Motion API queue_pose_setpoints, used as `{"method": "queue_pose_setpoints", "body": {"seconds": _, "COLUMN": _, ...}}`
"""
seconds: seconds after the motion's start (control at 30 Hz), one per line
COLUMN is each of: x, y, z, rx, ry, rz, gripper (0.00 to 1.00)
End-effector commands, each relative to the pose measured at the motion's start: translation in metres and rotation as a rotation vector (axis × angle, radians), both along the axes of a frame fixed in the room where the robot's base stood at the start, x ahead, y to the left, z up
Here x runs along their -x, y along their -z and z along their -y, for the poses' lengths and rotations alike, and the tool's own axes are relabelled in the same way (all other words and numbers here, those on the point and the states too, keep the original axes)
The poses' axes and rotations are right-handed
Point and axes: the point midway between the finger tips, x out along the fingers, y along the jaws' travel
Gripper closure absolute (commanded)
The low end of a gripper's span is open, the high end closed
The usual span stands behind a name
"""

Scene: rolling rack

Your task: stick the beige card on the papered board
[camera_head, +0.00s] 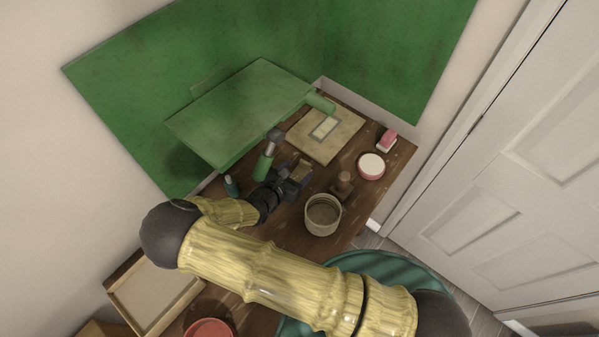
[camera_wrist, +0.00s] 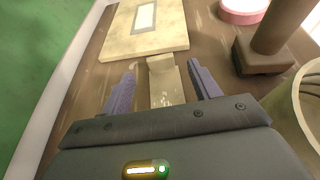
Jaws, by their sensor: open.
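A beige piece that looks like the card (camera_wrist: 165,88) lies between the open fingers of my gripper (camera_wrist: 161,88) in the wrist view, with gaps at both sides. It shows small in the head view (camera_head: 302,169). Its near end is hidden by my gripper. The pale papered board (camera_head: 309,144) lies flat on the table just beyond, with a light rectangle in a grey border on it. The board also shows at the top of the wrist view (camera_wrist: 118,47). My gripper also shows in the head view (camera_head: 296,173).
A beige cup (camera_head: 322,214) and a brown stamp-like object (camera_head: 343,184) stand right of my gripper. A green bottle (camera_head: 263,165) stands close on its left. A round pink-rimmed tin (camera_head: 371,166) and a pink block (camera_head: 387,139) sit farther right. Green panels (camera_head: 390,60) rise behind.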

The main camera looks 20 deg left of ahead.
Motion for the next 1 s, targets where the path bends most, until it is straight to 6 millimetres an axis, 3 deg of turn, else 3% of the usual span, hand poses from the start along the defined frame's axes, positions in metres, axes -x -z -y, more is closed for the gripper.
{"method": "queue_pose_setpoints", "body": {"seconds": 0.3, "x": -0.034, "y": 0.013, "z": 0.011, "rx": 0.001, "ry": 0.002, "rz": 0.000, "gripper": 0.38}}
{"method": "queue_pose_setpoints", "body": {"seconds": 0.87, "x": -0.035, "y": 0.016, "z": 0.011, "rx": 0.000, "ry": 0.001, "rz": 0.000, "gripper": 0.38}}
{"method": "queue_pose_setpoints", "body": {"seconds": 1.0, "x": -0.035, "y": 0.016, "z": 0.011, "rx": 0.000, "ry": 0.001, "rz": 0.000, "gripper": 0.64}}
